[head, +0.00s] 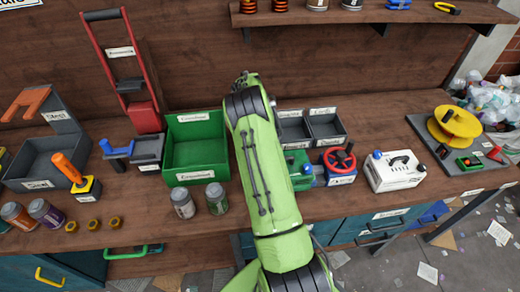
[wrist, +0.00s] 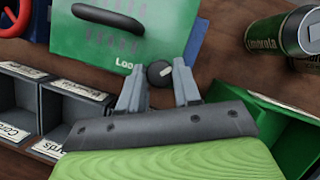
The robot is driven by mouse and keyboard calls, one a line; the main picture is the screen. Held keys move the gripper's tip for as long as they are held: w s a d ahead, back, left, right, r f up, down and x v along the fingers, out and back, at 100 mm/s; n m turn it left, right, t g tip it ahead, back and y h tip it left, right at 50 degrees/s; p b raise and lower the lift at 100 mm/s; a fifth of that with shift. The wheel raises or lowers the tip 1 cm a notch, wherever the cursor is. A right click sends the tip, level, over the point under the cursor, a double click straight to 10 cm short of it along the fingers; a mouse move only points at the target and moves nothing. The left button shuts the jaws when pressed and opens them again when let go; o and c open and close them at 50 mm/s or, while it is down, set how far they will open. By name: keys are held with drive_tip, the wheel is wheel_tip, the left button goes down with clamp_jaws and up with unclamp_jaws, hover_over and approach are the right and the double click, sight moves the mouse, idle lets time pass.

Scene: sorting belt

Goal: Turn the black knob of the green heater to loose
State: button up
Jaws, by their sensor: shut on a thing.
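The green heater (wrist: 75,40) fills the upper left of the wrist view, with a dark handle slot, rows of vents and partly hidden lettering that starts "Loo". Its black knob (wrist: 159,73) has a pale pointer line and sits at the heater's edge. My gripper (wrist: 160,82) has one finger on each side of the knob and is shut on it. In the head view the heater (head: 301,168) shows just right of my green arm, which hides part of it. My gripper's fingers and the knob are hidden there.
Grey bins (head: 326,128) stand behind the heater. A red valve wheel (head: 339,159) and a white box (head: 394,171) are close on its right.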

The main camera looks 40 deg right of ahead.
drive_tip(key=o, duration=1.1)
drive_tip(key=shift+c, duration=0.2)
drive_tip(key=p+v, duration=0.9)
drive_tip(key=v, duration=0.7)
drive_tip(key=shift+s+p, duration=0.15)
drive_tip(key=shift+p, duration=0.2)
drive_tip(key=shift+f, duration=0.1)
